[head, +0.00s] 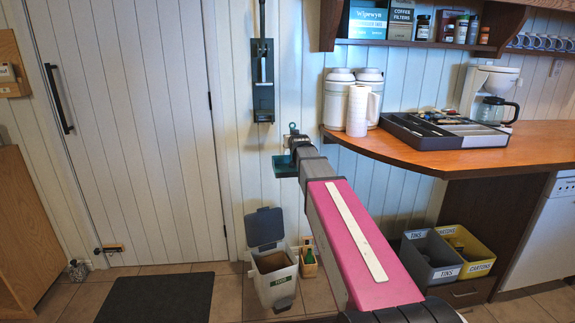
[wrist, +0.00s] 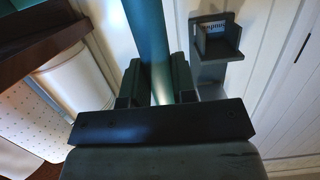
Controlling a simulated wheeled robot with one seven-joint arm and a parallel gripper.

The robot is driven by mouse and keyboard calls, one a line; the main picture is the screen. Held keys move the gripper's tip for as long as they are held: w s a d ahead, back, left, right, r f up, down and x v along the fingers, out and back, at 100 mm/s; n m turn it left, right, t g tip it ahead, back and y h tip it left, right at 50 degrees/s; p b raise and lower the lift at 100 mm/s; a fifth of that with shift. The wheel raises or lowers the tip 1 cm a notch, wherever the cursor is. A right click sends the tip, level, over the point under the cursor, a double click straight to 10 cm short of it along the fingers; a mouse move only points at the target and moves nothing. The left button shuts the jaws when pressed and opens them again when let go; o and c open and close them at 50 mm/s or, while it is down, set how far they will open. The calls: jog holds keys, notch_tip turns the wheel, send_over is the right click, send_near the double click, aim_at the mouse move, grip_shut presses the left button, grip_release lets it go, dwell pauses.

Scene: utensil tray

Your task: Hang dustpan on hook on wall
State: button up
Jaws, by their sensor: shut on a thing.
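The dustpan is teal. In the head view its pan (head: 285,166) shows just below the end of my arm, and a teal tip (head: 293,128) sticks up above my gripper (head: 295,145). In the wrist view its teal handle (wrist: 148,40) runs between the fingers of my gripper (wrist: 160,85), which is shut on it. A dark board (head: 263,75) is fixed to the wall above and left of my gripper. A dark bracket with a small label (wrist: 215,38) shows right of the handle in the wrist view, apart from it. I cannot make out a hook clearly.
A wooden counter (head: 400,150) at right holds a paper towel roll (head: 358,110), white jugs and a utensil tray (head: 443,131). A lidded bin (head: 272,275) stands on the floor below. A wall shelf (head: 420,43) is at upper right. The door (head: 130,120) is at left.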

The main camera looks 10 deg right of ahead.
jog(key=w+f+g, duration=0.1)
jog(key=w+f, duration=1)
jog(key=f, duration=0.5)
jog(key=shift+f, duration=0.15)
jog(key=shift+w+a, duration=0.1)
jog(key=shift+w, duration=0.05)
jog(key=r+x, duration=0.1)
jog(key=x, duration=0.8)
jog(key=shift+w+r, duration=0.2)
jog(key=shift+w, duration=0.2)
